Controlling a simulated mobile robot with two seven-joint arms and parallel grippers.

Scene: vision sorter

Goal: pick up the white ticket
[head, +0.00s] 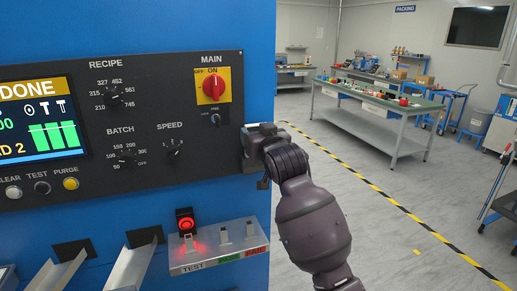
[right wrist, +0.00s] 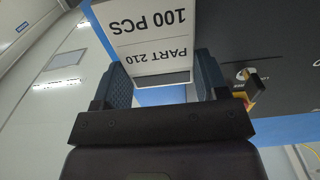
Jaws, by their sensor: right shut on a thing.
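The white ticket (right wrist: 150,35) shows in the right wrist view, with the printed text "PART 210" and "100 PCS" upside down. My right gripper (right wrist: 163,82) is shut on its near end, one dark finger on each side. In the head view my right gripper (head: 257,145) is at the right edge of the dark control panel (head: 140,190), below the red main switch (head: 213,86). The ticket is hidden there by the gripper. My left gripper is not in view.
Metal chutes (head: 133,268) are at lower left. A green-topped bench (head: 385,102) stands behind at right. The floor (head: 400,185) between is mostly clear.

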